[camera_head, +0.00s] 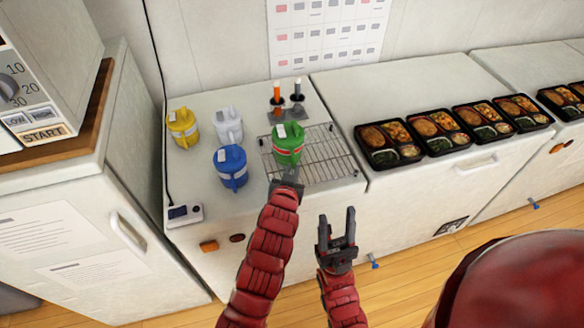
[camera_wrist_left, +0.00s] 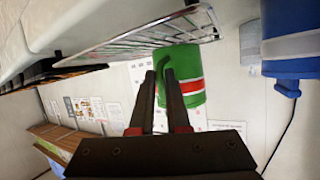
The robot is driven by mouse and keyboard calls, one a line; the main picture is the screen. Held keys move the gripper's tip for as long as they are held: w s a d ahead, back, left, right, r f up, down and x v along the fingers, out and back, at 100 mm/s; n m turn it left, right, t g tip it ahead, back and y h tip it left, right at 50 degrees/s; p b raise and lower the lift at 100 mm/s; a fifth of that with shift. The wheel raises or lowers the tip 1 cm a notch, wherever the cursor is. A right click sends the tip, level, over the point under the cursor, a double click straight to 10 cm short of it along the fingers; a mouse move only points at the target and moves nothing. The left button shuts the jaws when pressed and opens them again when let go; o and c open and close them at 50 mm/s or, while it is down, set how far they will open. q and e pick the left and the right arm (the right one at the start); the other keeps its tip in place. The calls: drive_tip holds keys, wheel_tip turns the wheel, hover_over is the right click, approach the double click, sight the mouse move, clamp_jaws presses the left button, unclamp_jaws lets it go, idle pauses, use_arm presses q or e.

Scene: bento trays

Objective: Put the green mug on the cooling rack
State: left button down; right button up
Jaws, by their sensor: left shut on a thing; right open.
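The green mug (camera_head: 288,150), with a red and white band, is over the left part of the wire cooling rack (camera_head: 325,155). My left gripper (camera_head: 287,172) is shut on the mug at its near side. In the left wrist view the fingers (camera_wrist_left: 160,82) close at the handle side of the mug (camera_wrist_left: 193,80), and the rack (camera_wrist_left: 140,42) is right beside the mug; that picture looks upside down. I cannot tell whether the mug's base touches the wires. My right gripper (camera_head: 337,222) is open and empty, in front of the counter.
Blue (camera_head: 231,170), white (camera_head: 228,127) and yellow (camera_head: 182,129) mugs stand left of the rack. A holder with an orange and a grey handle (camera_head: 287,104) is behind it. Filled bento trays (camera_head: 388,163) line the right counter. A power strip (camera_head: 184,213) lies at the front left.

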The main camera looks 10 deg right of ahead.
use_arm(q)
drive_tip(key=shift+f, duration=0.2)
drive_tip(key=c, duration=0.9)
unclamp_jaws()
drive_tip(key=shift+r, duration=0.1)
drive_tip(key=v, duration=1.2)
